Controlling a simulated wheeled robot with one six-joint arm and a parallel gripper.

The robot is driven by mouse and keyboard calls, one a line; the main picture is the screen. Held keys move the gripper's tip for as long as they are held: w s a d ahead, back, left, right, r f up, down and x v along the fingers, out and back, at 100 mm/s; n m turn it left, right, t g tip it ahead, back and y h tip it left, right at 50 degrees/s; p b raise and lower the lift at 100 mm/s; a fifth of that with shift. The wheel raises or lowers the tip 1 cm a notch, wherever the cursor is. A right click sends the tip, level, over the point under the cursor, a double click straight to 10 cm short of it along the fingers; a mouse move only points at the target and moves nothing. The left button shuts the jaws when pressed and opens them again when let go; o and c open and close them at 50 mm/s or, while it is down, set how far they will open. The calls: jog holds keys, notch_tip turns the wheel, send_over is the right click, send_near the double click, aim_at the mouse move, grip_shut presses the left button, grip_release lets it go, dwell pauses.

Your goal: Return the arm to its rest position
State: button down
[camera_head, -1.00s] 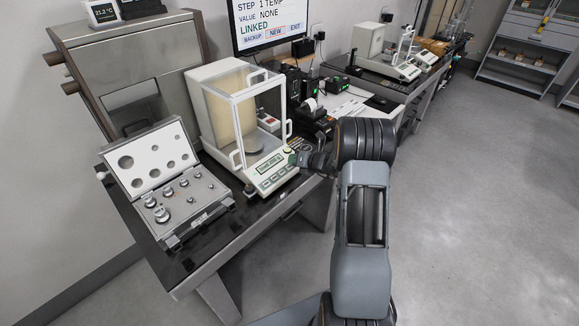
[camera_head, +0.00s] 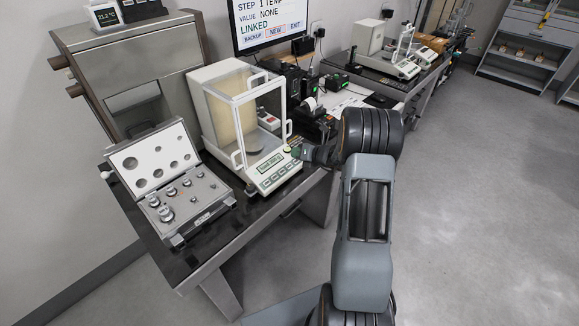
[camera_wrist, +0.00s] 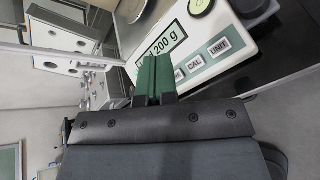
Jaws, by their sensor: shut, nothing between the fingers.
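My gripper (camera_wrist: 154,78) shows in the wrist view as two green fingers pressed together, with nothing between them. It is in front of the balance's (camera_wrist: 195,50) front panel, which bears a display ending in "200 g" and buttons marked "CAL" and "UNIT". In the head view my arm reaches up from the bottom, and the gripper end (camera_head: 297,152) is small and partly hidden by the wrist, at the right side of the balance's panel (camera_head: 272,172). I cannot tell whether the fingers touch the panel.
An open case of metal weights (camera_head: 172,185) lies left of the glass-sided balance on the dark table (camera_head: 215,238). A screen (camera_head: 268,22) and black devices stand behind. More balances (camera_head: 385,55) stand on a further table. The floor (camera_head: 480,200) at right is clear.

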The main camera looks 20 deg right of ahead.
dwell(0.3)
jog(key=s+a+n+g, duration=0.4)
jog(key=s+n, duration=0.3)
jog(key=n, duration=0.3)
jog(key=s+a+n+g, duration=0.45)
jog(key=s+n, duration=0.25)
jog(key=n, duration=0.4)
jog(key=s+a+r+n+h, duration=0.2)
jog(key=s+r+n+h, duration=0.1)
jog(key=s+r+n, duration=0.4)
jog(key=s+a+r+n+h, duration=0.2)
jog(key=s+r+n+h, duration=0.1)
jog(key=s+r+n, duration=0.5)
jog(key=shift+s+a+n+t, duration=0.15)
jog(key=shift+a+n+t, duration=0.25)
jog(key=shift+n, duration=1)
jog(key=shift+d, duration=0.15)
